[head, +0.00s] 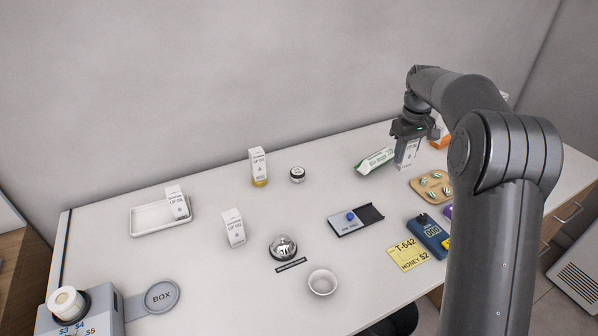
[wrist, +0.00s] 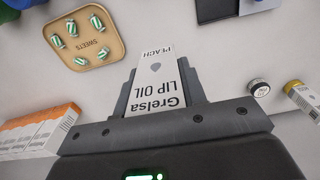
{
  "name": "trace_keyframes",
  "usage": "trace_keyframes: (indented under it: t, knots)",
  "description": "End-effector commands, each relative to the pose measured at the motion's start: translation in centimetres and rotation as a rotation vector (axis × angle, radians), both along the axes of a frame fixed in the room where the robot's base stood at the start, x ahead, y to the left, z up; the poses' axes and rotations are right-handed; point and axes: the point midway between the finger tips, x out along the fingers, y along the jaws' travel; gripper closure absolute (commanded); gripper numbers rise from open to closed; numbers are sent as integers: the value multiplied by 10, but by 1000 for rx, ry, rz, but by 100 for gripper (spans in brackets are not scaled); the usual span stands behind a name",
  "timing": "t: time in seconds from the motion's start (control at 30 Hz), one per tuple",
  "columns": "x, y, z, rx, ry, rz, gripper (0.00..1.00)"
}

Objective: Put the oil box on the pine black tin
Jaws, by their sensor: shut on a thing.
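My gripper (head: 408,138) is shut on a white oil box (head: 407,155) at the back right of the counter. In the wrist view the held box (wrist: 160,90) reads "Grelsa LIP OIL PEACH" and sits between the two fingers. Whether its base touches the counter I cannot tell. A small round tin (head: 297,174), black-sided with a pale lid, stands apart to the left of my gripper; it also shows in the wrist view (wrist: 259,88). Its label is too small to read. Nothing rests on it.
Similar boxes stand beside the tin (head: 258,165), left of the bell (head: 233,229) and in a white tray (head: 146,221). A green packet (head: 375,161) lies left of my gripper, an orange box (head: 440,141) right. A sweets board (head: 431,186) is in front.

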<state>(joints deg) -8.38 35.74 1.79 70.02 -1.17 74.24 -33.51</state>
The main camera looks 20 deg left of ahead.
Motion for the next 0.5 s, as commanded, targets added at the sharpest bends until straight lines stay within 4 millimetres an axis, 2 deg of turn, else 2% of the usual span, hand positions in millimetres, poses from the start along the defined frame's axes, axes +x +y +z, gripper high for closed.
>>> trace_keyframes:
  t: [0.03, 0.3, 0.5]
  knots:
    - [3, 21, 1, 0, 0, 10, 84]
    - [4, 119, 11, 0, -1, 21, 84]
    - [-3, 172, 15, 1, 1, 23, 84]
